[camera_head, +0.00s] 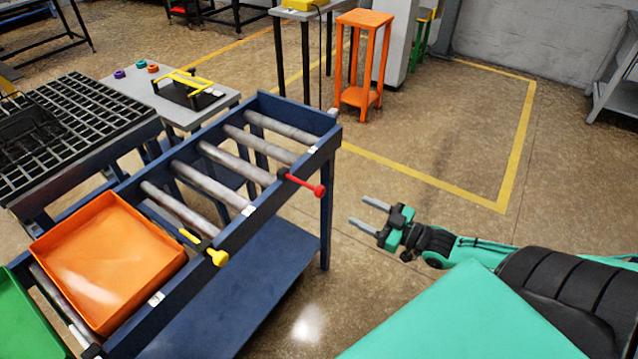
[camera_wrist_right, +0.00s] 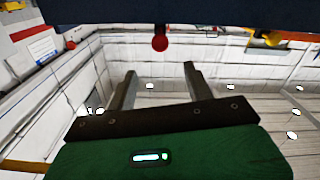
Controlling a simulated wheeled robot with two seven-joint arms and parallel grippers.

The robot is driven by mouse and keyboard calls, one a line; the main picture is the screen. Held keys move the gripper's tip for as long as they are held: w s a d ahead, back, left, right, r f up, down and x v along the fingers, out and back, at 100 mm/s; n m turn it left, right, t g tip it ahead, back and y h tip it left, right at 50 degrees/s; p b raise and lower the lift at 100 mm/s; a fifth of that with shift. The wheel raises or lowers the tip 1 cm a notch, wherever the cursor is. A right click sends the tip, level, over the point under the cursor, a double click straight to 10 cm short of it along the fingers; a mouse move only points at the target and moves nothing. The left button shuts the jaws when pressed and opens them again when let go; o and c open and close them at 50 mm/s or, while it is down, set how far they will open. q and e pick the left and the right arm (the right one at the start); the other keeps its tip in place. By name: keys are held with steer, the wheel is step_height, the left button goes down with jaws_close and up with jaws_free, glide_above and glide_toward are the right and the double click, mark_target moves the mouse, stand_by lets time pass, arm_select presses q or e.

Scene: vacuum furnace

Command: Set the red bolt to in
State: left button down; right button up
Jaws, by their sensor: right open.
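The red bolt (camera_head: 304,185) sits on the side rail of the blue roller rack, near its right end, with its red knob sticking out to the right. In the right wrist view the red bolt's knob (camera_wrist_right: 160,43) hangs below a dark beam, above and beyond my fingers. My right gripper (camera_head: 363,214) is open and empty, to the right of and apart from the red bolt. Its two fingers also show in the right wrist view (camera_wrist_right: 158,85), spread apart. My left gripper is not in view.
The blue roller rack (camera_head: 222,243) carries an orange tray (camera_head: 108,262) and a green tray (camera_head: 20,325). A yellow bolt (camera_head: 217,257) sits on the same rail. An orange stool (camera_head: 362,60) stands behind. The floor right of the rack is clear.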

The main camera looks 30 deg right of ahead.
mark_target(323, 193)
steer(key=shift+p+x, duration=0.7)
steer(key=shift+x, duration=6.15)
steer(key=shift+s+r, duration=0.1)
steer(key=shift+c, duration=0.2)
jaws_close()
